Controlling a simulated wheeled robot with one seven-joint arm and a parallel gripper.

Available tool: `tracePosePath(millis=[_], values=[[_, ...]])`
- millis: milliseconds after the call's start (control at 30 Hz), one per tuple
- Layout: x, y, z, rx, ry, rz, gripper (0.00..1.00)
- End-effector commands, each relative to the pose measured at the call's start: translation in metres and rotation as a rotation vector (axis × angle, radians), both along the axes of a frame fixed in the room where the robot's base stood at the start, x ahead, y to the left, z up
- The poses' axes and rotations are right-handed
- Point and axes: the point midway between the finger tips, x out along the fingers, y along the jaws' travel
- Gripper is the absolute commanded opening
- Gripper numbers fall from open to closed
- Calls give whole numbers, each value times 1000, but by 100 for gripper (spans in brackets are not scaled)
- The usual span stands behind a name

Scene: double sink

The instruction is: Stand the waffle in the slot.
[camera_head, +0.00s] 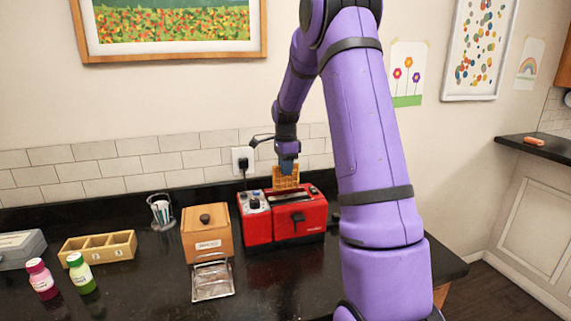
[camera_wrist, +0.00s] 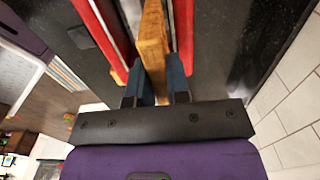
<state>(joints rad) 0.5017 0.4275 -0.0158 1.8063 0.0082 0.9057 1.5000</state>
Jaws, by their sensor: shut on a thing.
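The golden-brown waffle (camera_head: 286,179) is upright above the top of the red toaster (camera_head: 300,218) in the head view. My gripper (camera_head: 287,164) is shut on its upper edge from above. In the wrist view the waffle (camera_wrist: 153,45) lies edge-on between the blue fingers of my gripper (camera_wrist: 156,80). Red toaster walls (camera_wrist: 184,30) show on both sides of it, with dark gaps between. The waffle's lower edge is hidden, so I cannot tell how far it is inside the slot.
A wooden box (camera_head: 206,234) with a wire rack (camera_head: 212,281) in front stands left of the toaster. Further left are a compartment tray (camera_head: 97,247), two bottles (camera_head: 81,274) and a glass holder (camera_head: 161,212). A plug (camera_head: 243,161) is on the wall behind.

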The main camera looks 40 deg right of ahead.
Motion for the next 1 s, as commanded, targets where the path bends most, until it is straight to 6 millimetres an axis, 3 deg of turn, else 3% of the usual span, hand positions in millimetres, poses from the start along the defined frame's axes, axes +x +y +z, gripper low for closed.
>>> tracePosePath(millis=[1000], values=[[0,0,-58,0,1,0,3]])
